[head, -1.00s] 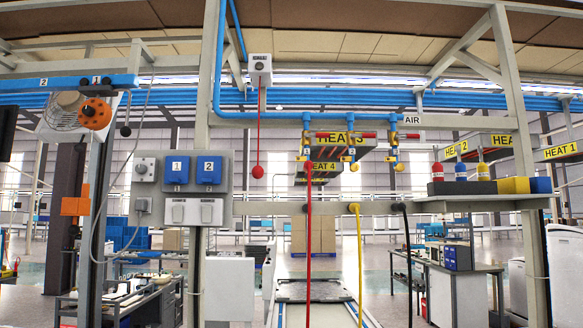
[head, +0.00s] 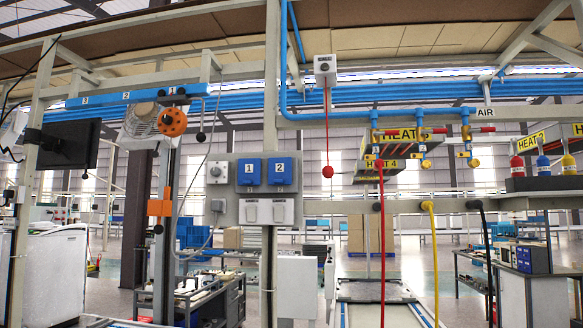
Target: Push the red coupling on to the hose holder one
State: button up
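A red hose (head: 381,250) hangs down in front of the horizontal rail at the centre right. Its upper end, the red coupling (head: 379,164), shows above the rail just under the first blue air pipe (head: 375,120); I cannot tell whether they are joined. A dark holder (head: 376,207) on the rail sits beside the red hose. The yellow hose (head: 434,250) and the black hose (head: 487,250) hang with their upper ends at the rail, to the right of the red one. My gripper is not in view.
A red ball (head: 327,171) hangs on a cord left of the pipes. Blue switch boxes (head: 265,171) are on a panel further left. An orange knob (head: 172,123) and a monitor (head: 68,145) are at the left. Red, blue and yellow bottles (head: 541,164) stand on a shelf at right.

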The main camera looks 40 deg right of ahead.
aim_at(377, 163)
jog(key=u, duration=0.4)
jog(key=i, duration=2.8)
jog(key=z, duration=3.55)
jog(key=i, duration=0.55)
jog(key=z, duration=0.2)
